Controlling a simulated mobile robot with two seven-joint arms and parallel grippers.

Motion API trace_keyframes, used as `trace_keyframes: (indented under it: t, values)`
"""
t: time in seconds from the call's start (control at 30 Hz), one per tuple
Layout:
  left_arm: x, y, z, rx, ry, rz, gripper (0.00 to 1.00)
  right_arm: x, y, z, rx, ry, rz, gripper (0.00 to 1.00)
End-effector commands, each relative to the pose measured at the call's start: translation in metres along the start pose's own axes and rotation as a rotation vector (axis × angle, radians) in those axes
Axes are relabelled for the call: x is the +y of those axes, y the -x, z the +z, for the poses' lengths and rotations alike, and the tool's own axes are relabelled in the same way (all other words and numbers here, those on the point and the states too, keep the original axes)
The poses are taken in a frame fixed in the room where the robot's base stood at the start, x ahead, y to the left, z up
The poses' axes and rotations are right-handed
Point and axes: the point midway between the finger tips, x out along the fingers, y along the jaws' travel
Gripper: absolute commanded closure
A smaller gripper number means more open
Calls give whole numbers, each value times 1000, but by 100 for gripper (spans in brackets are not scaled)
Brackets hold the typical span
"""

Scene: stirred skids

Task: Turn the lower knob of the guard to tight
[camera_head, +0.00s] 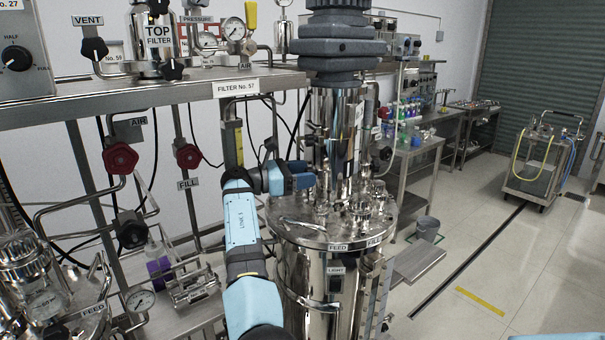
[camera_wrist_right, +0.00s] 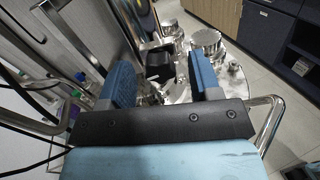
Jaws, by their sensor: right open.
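The guard looks to be the polished upright column (camera_head: 338,125) on top of the steel vessel, under a dark grey drive unit. In the right wrist view a small black knob (camera_wrist_right: 160,65) stands between and just beyond my blue fingers, with a gap on both sides. I take it to be the guard's lower knob; its tight mark cannot be read. My right gripper (camera_head: 305,178) is open beside the column's lower left; its blue fingers also show in the right wrist view (camera_wrist_right: 163,75). In the head view the gripper hides the knob. My left gripper is not in view.
The vessel lid (camera_head: 310,230) carries several fittings and clamps close below my gripper. A filter shelf (camera_head: 150,90) with pipes and red knobs stands at left. A steel bench (camera_head: 415,150) is behind at right.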

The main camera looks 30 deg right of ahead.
Motion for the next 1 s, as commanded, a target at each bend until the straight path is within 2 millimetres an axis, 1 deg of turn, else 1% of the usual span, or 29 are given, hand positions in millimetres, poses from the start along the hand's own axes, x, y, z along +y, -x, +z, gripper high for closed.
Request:
trace_keyframes:
  t: [0.03, 0.07, 0.1, 0.17, 0.2, 0.27, 0.47, 0.67, 0.87, 1.0]
  values:
    - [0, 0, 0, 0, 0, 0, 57, 0, 0, 0, 0, 0, 0, 42]
    - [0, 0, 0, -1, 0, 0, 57, 0, 0, 0, 0, 0, 0, 47]
    - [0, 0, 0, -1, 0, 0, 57, 0, 0, 0, 0, 0, 0, 56]
    - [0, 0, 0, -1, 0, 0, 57, 0, 0, 0, 0, 0, 0, 70]
    - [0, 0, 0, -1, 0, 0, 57, 0, 0, 0, 0, 0, 0, 79]
    - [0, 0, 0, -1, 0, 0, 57, 0, 0, 0, 0, 0, 0, 92]
    - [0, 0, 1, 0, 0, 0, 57, 0, 0, 0, 0, -8, 0, 91]
    - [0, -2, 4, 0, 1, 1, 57, 0, 0, -1, -1, -65, -1, 91]
    - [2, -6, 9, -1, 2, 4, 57, -1, 0, -2, -3, -194, -1, 91]
    - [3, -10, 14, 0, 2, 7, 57, -1, 0, -2, -4, -319, -1, 91]
